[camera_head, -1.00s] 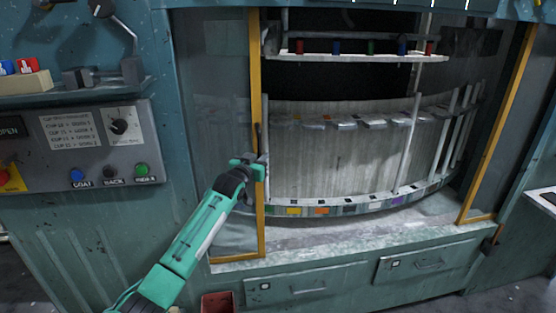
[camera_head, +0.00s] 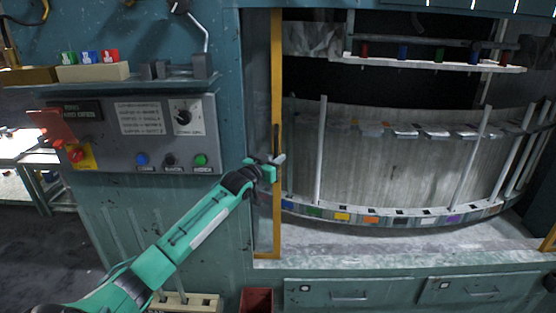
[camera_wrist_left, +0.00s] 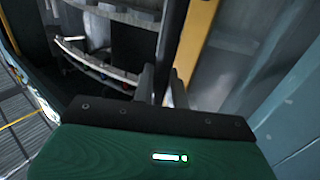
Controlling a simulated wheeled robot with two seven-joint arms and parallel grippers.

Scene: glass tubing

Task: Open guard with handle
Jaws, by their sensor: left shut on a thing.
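The guard is a sliding glass panel with a yellow upright edge (camera_head: 277,80), standing near the left side of the machine's opening. Its dark handle (camera_head: 277,138) is on that edge. My left gripper (camera_head: 274,162) is at the handle's lower part and is shut on it. In the left wrist view the fingers of my left gripper (camera_wrist_left: 162,82) reach to a dark bar beside the yellow edge (camera_wrist_left: 196,40). The exact contact is partly hidden by the fingers. A narrow strip of panel shows left of the yellow edge. My right gripper is out of view.
The chamber right of the guard is open, with a curved carousel (camera_head: 380,219) and an upper rack (camera_head: 430,64). A control panel (camera_head: 140,135) and a shelf (camera_head: 130,83) are on the left. A red bin (camera_head: 257,300) stands below.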

